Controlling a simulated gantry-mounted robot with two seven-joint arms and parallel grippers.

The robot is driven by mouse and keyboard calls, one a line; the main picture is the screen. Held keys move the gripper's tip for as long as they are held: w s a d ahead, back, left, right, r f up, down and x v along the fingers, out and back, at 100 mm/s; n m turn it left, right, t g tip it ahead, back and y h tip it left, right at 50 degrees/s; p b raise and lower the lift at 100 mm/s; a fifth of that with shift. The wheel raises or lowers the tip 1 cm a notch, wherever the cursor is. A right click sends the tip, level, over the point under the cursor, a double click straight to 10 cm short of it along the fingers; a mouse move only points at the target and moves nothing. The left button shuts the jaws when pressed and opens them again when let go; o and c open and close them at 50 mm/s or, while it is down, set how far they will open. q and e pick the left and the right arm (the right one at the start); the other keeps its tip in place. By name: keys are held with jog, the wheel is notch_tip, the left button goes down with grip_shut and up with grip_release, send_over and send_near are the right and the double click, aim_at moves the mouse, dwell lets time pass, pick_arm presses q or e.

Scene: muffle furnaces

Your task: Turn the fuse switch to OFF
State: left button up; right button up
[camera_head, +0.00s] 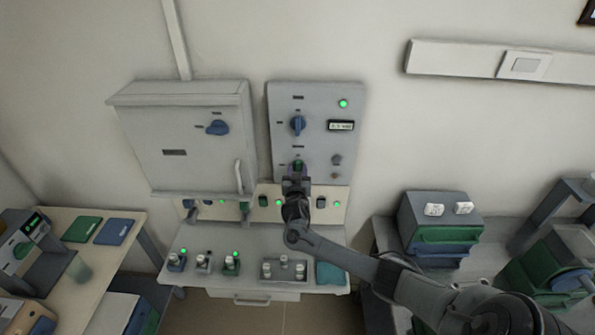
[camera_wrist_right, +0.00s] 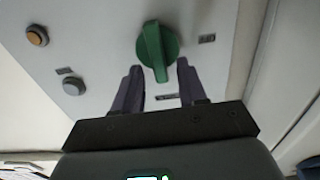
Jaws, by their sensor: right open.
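A green rotary knob (camera_wrist_right: 156,45) is on the grey wall panel (camera_head: 318,95). In the right wrist view its grip bar points nearly along my fingers. The knob also shows low on the panel in the head view (camera_head: 298,164), partly covered by my gripper. My right gripper (camera_head: 297,179) is open in front of it, with one finger on each side of the bar and gaps visible. A blue rotary knob (camera_head: 298,125) sits higher on the panel. The small labels are too blurred to read, so I cannot tell which is the fuse switch. My left gripper is not in view.
A grey cabinet (camera_head: 180,150) with a blue knob (camera_head: 217,128) and handle hangs left of the panel. A bench (camera_head: 225,270) with several small devices stands below. Two round buttons (camera_wrist_right: 37,36) (camera_wrist_right: 74,86) sit beside the green knob. A green-and-blue unit (camera_head: 440,225) stands at right.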

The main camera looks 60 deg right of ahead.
jog(key=shift+w+d, duration=0.1)
jog(key=shift+d, duration=0.1)
grip_shut()
